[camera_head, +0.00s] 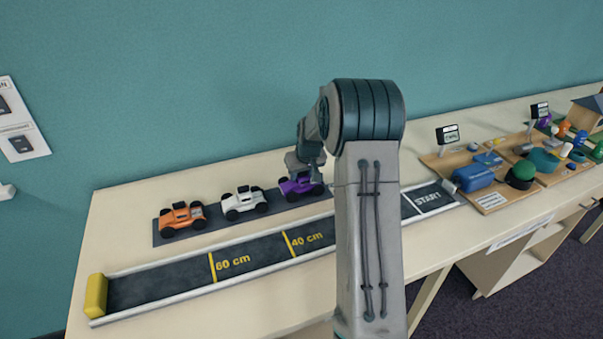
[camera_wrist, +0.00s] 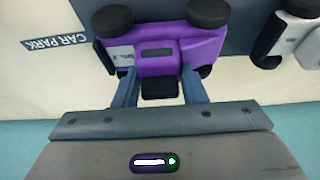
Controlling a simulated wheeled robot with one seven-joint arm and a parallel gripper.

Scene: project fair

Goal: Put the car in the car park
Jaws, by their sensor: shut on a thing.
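The purple car (camera_head: 300,186) is at the right part of the dark car park strip (camera_head: 232,224) in the head view, in line with the other cars. In the wrist view the purple car (camera_wrist: 165,48) is between the two fingers of my gripper (camera_wrist: 160,88), which is shut on it. The wrist view also shows the "CAR PARK" label (camera_wrist: 55,43) beside the dark strip. The car seems to be over or on the strip; I cannot tell whether its wheels touch. My arm hides the strip's right end in the head view.
A white car (camera_head: 243,203) and an orange car (camera_head: 182,217) stand left of the purple car. The track (camera_head: 165,287) with distance marks runs in front, with a yellow block (camera_head: 95,296) at its left end. Model boards stand at the right, near a blue piece (camera_head: 474,177).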

